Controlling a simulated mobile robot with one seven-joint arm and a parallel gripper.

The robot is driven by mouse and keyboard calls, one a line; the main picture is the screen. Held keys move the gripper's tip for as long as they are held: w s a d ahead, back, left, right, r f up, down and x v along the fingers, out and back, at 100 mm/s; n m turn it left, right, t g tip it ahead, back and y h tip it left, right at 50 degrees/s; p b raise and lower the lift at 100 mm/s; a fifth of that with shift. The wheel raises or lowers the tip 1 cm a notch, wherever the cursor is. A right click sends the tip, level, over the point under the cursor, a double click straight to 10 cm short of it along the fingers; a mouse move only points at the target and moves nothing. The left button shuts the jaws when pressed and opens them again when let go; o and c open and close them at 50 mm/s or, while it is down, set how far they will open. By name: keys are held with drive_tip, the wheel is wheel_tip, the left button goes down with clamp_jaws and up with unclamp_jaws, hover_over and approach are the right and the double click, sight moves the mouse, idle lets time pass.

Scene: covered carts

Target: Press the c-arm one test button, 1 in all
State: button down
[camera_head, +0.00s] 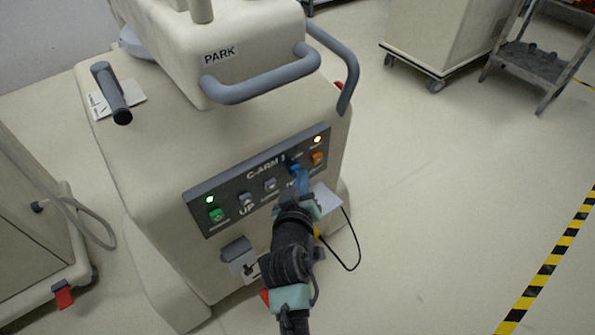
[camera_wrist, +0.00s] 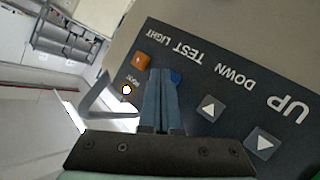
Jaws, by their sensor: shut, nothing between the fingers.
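The grey panel labelled C-ARM 1 (camera_head: 240,188) is on the front of the beige cart. The blue test button (camera_head: 295,169) sits in its right half, between a grey arrow button and an orange button (camera_head: 317,158). My gripper (camera_head: 302,177) is shut and empty, its blue fingers just below and in front of the blue button. In the wrist view, the blue button (camera_wrist: 175,78) shows beside the tips of my gripper (camera_wrist: 162,72), which cover part of it. I cannot tell whether they touch it.
Grey up (camera_head: 246,201) and down (camera_head: 270,185) buttons and a green button (camera_head: 216,215) sit to the left on the panel. A green lamp and a pale lamp are lit. A grey handle (camera_head: 262,84) juts out above.

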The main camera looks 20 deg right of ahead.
drive_tip(key=shift+w+a, duration=0.15)
drive_tip(key=shift+w, duration=0.05)
idle(0.4)
drive_tip(key=shift+s+r, duration=0.1)
drive_tip(key=shift+s+d+p, duration=0.35)
drive_tip(key=shift+s+p, duration=0.2)
drive_tip(key=shift+s, duration=0.25)
drive_tip(key=s+p, duration=0.1)
drive_tip(key=s+d+p, duration=0.1)
drive_tip(key=s, duration=0.1)
drive_tip(key=s+p, duration=0.1)
drive_tip(key=p, duration=0.1)
drive_tip(key=shift+s+d, duration=0.35)
idle(0.5)
